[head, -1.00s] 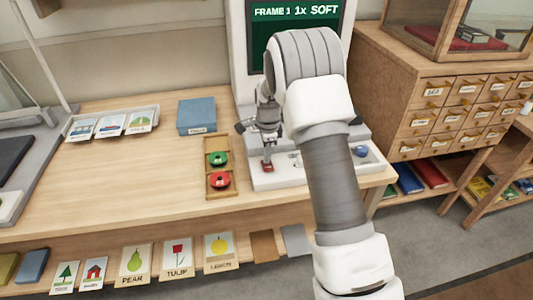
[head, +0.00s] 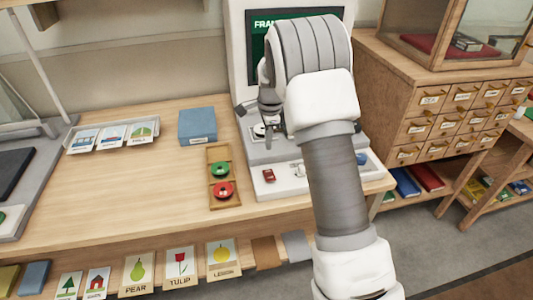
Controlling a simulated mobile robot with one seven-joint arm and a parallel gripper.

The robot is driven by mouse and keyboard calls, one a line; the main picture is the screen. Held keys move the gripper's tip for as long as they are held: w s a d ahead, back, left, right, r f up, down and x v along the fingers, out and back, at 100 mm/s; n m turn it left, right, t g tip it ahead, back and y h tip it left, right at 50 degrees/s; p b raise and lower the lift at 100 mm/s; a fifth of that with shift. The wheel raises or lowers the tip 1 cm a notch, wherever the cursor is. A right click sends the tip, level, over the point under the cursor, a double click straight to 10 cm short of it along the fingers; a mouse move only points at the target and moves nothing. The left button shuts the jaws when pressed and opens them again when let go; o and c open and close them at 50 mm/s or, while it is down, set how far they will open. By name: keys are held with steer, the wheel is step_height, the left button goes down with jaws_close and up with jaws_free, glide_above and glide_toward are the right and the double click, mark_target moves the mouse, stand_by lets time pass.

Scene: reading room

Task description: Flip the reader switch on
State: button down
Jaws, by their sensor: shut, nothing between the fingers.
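The reader (head: 238,50) stands at the back right of the wooden desk, its dark green screen showing the start of a line of text, the rest hidden by my arm. A small red switch (head: 269,175) sits at the left of its pale front base. Which way the switch is tipped is too small to tell. My gripper (head: 268,146) is shut and empty. It appears just behind and above the switch, apart from it, in front of the reader's middle part. My arm covers much of the reader's right side.
A wooden tray (head: 211,199) with a green spool (head: 220,169) and a red spool (head: 223,190) lies left of the base. A blue box (head: 197,126) and a card rack (head: 82,148) are farther left. A drawer cabinet (head: 392,91) stands right. The desk's middle-left is clear.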

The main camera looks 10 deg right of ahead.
steer(key=r, duration=0.3)
steer(key=w+r, duration=0.1)
steer(key=r, duration=0.1)
steer(key=shift+s, duration=0.1)
steer(key=s+a+r+n+t+p, duration=0.1)
steer(key=s+r+n+t+p, duration=0.1)
steer(key=s+r+n, duration=1.1)
steer(key=s+r+n+t, duration=0.1)
steer(key=s+r+n, duration=0.1)
steer(key=s, duration=0.9)
steer(key=s+a+r+n+t+p, duration=0.1)
steer(key=s+r+n, duration=0.1)
steer(key=s, duration=1)
steer(key=shift+s+r+n, duration=0.15)
steer(key=shift+r+n, duration=0.2)
steer(key=shift+n, duration=0.15)
